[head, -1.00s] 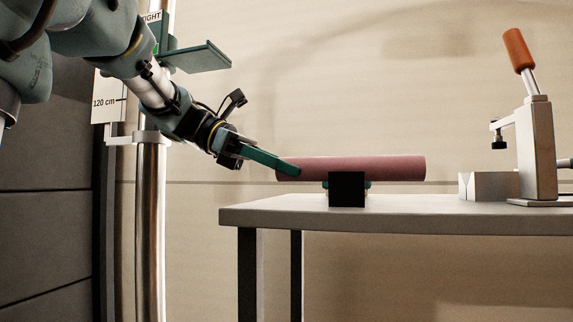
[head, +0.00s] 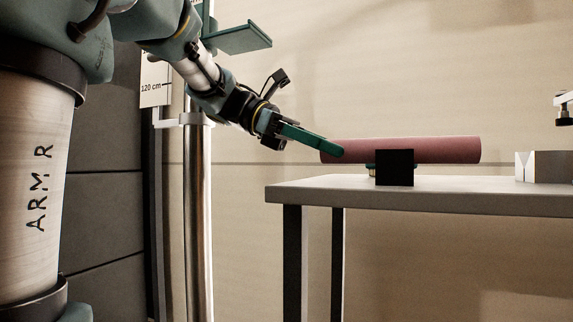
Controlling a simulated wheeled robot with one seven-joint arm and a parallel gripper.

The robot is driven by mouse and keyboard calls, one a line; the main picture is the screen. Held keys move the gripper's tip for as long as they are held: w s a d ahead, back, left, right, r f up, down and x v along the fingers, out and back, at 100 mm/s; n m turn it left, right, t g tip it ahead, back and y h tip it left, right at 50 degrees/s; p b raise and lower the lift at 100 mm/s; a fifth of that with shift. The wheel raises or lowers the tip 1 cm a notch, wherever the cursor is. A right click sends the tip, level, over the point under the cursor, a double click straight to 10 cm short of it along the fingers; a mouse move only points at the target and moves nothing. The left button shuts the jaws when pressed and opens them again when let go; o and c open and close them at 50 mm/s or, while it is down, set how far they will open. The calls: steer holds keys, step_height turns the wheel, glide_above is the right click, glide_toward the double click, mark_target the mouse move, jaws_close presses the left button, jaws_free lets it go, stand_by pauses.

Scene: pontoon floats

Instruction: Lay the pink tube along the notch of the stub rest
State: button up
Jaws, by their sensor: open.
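The pink tube (head: 430,150) lies level above the table, held up near its middle by a low green support (head: 370,168) that is mostly hidden behind a black block (head: 394,168). My gripper (head: 338,152) reaches in from the upper left with its green fingers angled down. A finger overlaps the tube's left end in the picture; whether it touches is unclear. The gripper is open and holds nothing. A pale block (head: 545,167) with a V-shaped mark on its end face stands to the right, apart from the tube; it looks like the stub rest.
The grey table (head: 420,196) has bare top between the black block and the pale block. A clamp-like device (head: 563,112) is cut off at the right edge. A metal post (head: 198,220) with a height sign (head: 152,88) and a green plate (head: 235,38) stands left of the table.

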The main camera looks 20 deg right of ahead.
step_height(320, 180, up, 5)
steer(key=shift+r+p, duration=0.1)
steer(key=shift+p, duration=0.85)
steer(key=shift+f+b, duration=0.55)
steer(key=shift+b, duration=1.45)
